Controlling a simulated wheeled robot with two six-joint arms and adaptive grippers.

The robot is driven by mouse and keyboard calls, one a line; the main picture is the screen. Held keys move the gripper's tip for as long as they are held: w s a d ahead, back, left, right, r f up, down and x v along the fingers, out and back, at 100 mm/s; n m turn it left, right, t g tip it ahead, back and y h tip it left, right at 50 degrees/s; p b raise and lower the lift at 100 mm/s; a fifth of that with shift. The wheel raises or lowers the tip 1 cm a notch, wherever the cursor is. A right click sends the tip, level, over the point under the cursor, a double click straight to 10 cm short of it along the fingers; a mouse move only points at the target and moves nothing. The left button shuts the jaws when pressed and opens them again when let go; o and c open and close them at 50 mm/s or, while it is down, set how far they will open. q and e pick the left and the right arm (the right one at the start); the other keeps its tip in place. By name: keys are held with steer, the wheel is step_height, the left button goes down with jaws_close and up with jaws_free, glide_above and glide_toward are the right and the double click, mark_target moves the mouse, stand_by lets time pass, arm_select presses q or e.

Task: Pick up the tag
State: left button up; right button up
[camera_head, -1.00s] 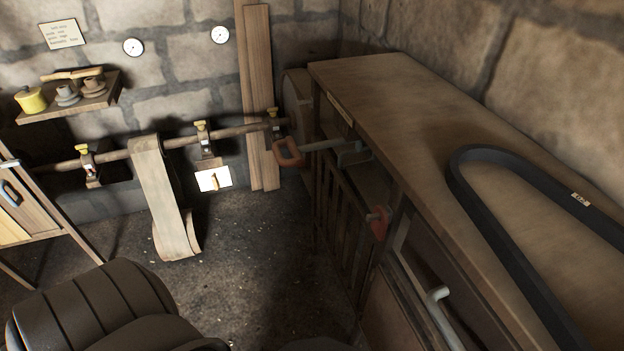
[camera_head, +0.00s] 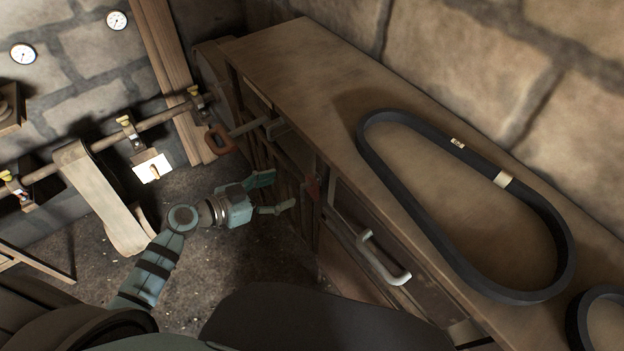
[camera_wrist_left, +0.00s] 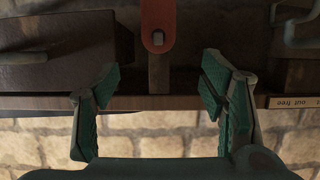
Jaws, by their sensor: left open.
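A red tag (camera_head: 313,188) hangs against the front of the wooden workbench in the head view, small and partly in shadow. In the left wrist view the red tag (camera_wrist_left: 158,18) shows at the top centre with a grey peg through its rounded end. My left gripper (camera_head: 274,193) is open and empty, to the left of the tag in the head view and apart from it. In the left wrist view its green-padded fingers (camera_wrist_left: 160,88) are spread wide, with the tag ahead between their lines. My right gripper is not in view.
The bench top (camera_head: 285,55) carries a large black belt (camera_head: 470,265) and part of a second belt (camera_head: 575,325). A pale drawer handle (camera_head: 380,258) juts out right of the tag. A brown-handled tool (camera_head: 218,140) sticks out beyond the gripper. A lettered strip (camera_wrist_left: 298,102) shows at right.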

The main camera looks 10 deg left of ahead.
mark_target(312, 180)
arm_select(q)
steer(key=b+x, duration=0.1)
steer(key=x, duration=0.4)
steer(key=f+b+x, duration=0.1)
steer(key=x, duration=0.4)
steer(key=shift+d+f+b, duration=0.15)
steer(key=shift+d+b, duration=0.05)
steer(key=shift+b, duration=0.2)
steer(key=shift+w+d, duration=0.3)
steer(key=shift+w, duration=0.1)
steer(key=c, duration=0.8)
steer(key=shift+c, duration=1.3)
